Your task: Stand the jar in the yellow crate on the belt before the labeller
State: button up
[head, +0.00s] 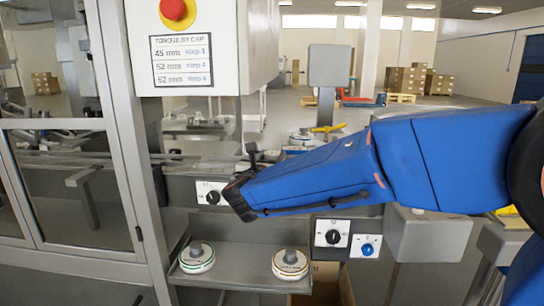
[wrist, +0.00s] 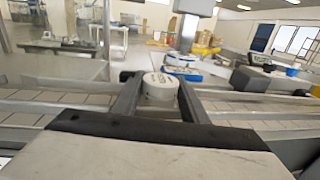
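In the wrist view, a small jar (wrist: 160,90) with a white printed lid sits between the two dark fingers of my gripper (wrist: 157,78). The fingers press against both its sides, and it looks upright. The belt (wrist: 60,96), with pale segments, crosses the wrist view behind and to both sides of the jar; I cannot tell whether the jar touches it. In the head view, my blue arm reaches in from the right and hides the jar and much of the belt. A yellow object (head: 327,128) shows beyond the arm; I cannot tell whether it is the yellow crate. The labeller is not clearly recognisable.
Two round discs with dark knobs, one green-ringed (head: 197,258) and one orange-ringed (head: 290,264), lie on a low grey shelf (head: 240,270). A control box (head: 210,20) with a red button hangs above left. A glazed metal frame (head: 125,130) stands at the left.

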jog(key=o, duration=0.4)
jog(key=shift+c, duration=0.2)
jog(key=shift+r, duration=0.1)
jog(key=shift+r, duration=0.3)
jog(key=s+a, duration=0.2)
jog(key=s, duration=1)
